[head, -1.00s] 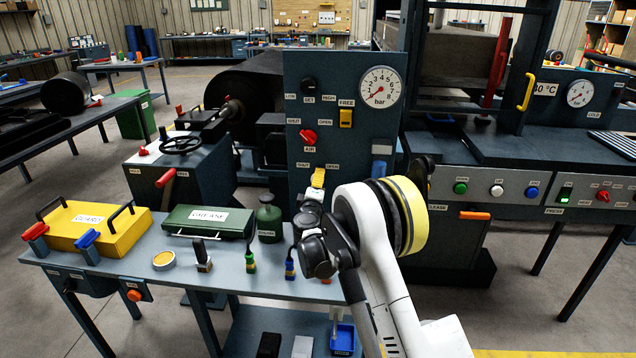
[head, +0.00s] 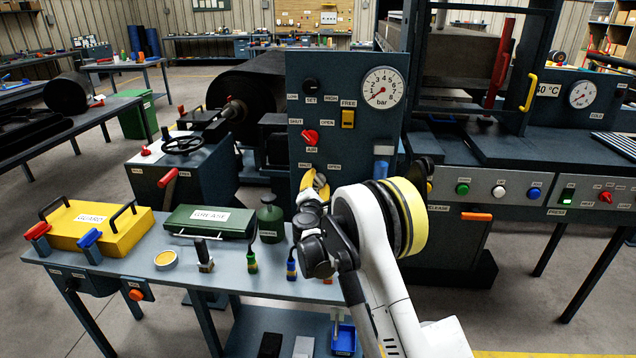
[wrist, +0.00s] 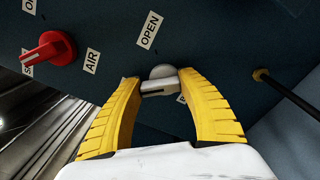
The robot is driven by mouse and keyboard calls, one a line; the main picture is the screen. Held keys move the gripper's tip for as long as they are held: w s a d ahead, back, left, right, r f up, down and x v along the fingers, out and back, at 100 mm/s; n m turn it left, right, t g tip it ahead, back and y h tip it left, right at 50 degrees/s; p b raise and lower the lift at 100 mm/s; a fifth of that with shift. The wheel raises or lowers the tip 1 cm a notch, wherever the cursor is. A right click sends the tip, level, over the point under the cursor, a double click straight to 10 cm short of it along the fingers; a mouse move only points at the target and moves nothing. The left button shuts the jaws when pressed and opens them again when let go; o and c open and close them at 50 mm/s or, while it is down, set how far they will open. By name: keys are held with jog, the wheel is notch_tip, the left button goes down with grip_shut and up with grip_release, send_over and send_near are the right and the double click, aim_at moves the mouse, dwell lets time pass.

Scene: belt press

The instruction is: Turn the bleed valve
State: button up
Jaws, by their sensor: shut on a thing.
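The bleed valve (wrist: 163,72) has a small pale grey handle on the dark blue panel (wrist: 110,20). In the wrist view, the yellow fingers of my gripper (wrist: 160,82) are shut on the handle from both sides. The OPEN label (wrist: 150,30) is above the valve in that view. Another label is partly covered by the right finger and cannot be read. In the head view, my gripper (head: 317,184) is at the lower part of the panel, below its SHUT (head: 305,166) and OPEN (head: 334,167) labels. The valve is mostly hidden there by my fingers.
The red AIR knob (head: 310,137) is just above the valve on the panel, with the pressure gauge (head: 383,87) higher up. A bench (head: 215,272) with a green oil can (head: 270,215) and several tools stands left of my arm. A thin rod (wrist: 285,92) shows right of my fingers.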

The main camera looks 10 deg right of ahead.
jog(key=shift+r+n, duration=0.1)
jog(key=shift+n, duration=0.5)
jog(key=o, duration=1.2)
jog(key=shift+w, duration=0.1)
jog(key=v, duration=1.2)
